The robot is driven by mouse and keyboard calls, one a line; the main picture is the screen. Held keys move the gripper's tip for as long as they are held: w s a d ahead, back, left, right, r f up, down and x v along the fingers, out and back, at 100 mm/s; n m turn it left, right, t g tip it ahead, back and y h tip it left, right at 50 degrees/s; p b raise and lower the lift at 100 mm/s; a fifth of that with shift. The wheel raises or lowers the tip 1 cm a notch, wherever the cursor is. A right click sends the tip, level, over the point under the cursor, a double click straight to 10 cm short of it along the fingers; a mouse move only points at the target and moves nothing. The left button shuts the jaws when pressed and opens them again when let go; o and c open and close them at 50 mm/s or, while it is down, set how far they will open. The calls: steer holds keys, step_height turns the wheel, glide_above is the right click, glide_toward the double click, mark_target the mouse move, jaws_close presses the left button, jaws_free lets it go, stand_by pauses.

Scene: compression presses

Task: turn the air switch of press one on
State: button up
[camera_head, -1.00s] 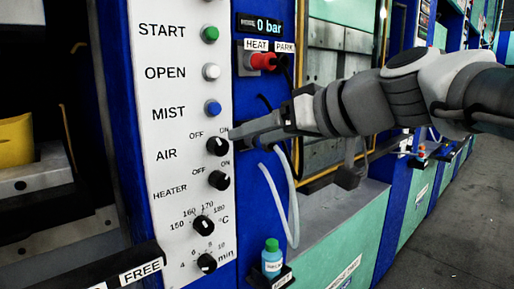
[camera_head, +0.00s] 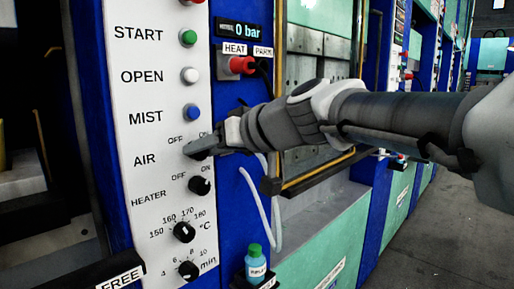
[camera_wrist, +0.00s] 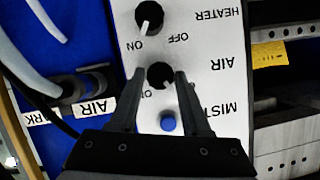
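The air switch is a black round knob beside the word AIR on the white panel of the press. In the wrist view the knob (camera_wrist: 160,74) shows between the tips of my open gripper (camera_wrist: 160,78), one finger on each side, with slight gaps. Its pale mark appears to point to the lower right there, away from the visible ON label; the OFF label is hidden by a finger. In the head view my gripper (camera_head: 200,146) covers most of the knob (camera_head: 199,155). Whether the fingers touch it I cannot tell.
The heater knob (camera_head: 199,186) sits just below, the blue mist button (camera_head: 192,113) just above. The display (camera_head: 238,29) reads 0 bar.

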jaws_close()
steer(key=shift+f+b, duration=0.15)
steer(key=shift+b, duration=0.25)
steer(key=shift+w+f+m+y+b, duration=0.1)
steer(key=shift+m+y+b, duration=0.3)
steer(key=shift+m+b, duration=0.2)
steer(key=m+g+y+b, duration=0.1)
steer(key=m+b, duration=0.1)
steer(key=shift+w+d+f+b, duration=0.1)
steer(key=shift+d+b, duration=0.05)
steer(key=shift+b, duration=0.15)
steer(key=m+g+y+b, duration=0.1)
steer(key=m+b, duration=0.1)
steer(key=m, duration=0.1)
steer(key=shift+y, duration=0.3)
steer(key=shift+m+y+b, duration=0.6)
steer(key=shift+m+b, duration=0.05)
steer(key=shift+m, duration=0.55)
